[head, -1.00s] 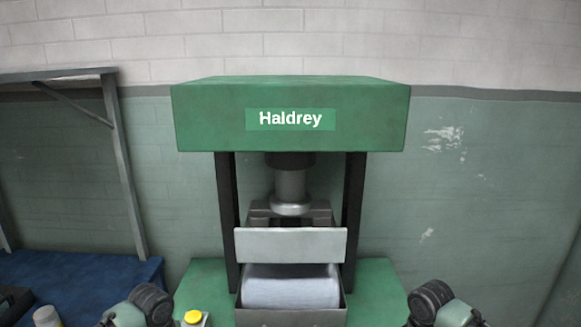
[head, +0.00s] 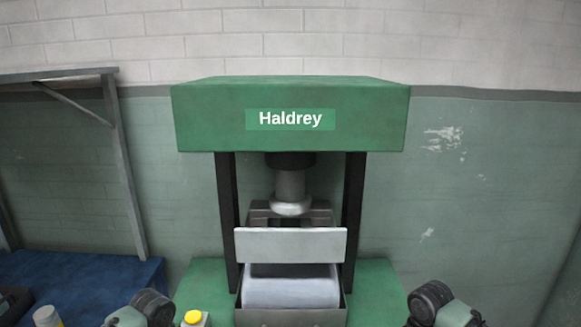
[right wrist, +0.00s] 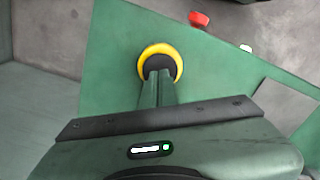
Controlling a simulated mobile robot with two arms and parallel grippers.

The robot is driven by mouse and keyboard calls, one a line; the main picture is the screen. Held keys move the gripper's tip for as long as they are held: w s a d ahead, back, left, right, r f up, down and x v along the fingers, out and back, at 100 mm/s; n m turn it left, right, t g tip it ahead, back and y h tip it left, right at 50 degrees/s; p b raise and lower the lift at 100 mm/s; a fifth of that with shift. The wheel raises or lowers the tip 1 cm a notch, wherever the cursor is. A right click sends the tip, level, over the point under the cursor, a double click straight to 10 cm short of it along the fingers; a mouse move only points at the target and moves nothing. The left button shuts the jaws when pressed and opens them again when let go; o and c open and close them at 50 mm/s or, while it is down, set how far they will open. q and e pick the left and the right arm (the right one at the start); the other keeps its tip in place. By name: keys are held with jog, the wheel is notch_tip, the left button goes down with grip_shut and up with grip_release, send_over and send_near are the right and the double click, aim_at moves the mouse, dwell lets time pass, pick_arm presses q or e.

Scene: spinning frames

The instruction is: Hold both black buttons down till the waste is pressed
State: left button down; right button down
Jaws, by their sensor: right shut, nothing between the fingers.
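The green press stands in the middle of the head view, with its ram (head: 291,190) down behind a pale front plate (head: 290,245). The pale grey waste block (head: 290,290) lies in the open box below the plate. In the right wrist view, a black button (right wrist: 160,62) sits inside a yellow ring on the green surface. My right gripper (right wrist: 158,75) is shut, its fingertips over the black button; contact cannot be seen exactly. My left gripper is out of view; only part of my left arm shows. The other black button is not visible.
A yellow knob on a small box (head: 194,318) stands left of the press. A blue bench (head: 80,275) and a metal frame (head: 125,170) are at left. A red knob (right wrist: 200,19) shows near the green panel's edge.

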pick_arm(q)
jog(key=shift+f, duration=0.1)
pick_arm(e)
jog(key=shift+f, duration=1.2)
dwell(1.3)
jog(key=shift+r, duration=3.1)
jog(key=s+r, duration=0.3)
jog(key=s, duration=0.4)
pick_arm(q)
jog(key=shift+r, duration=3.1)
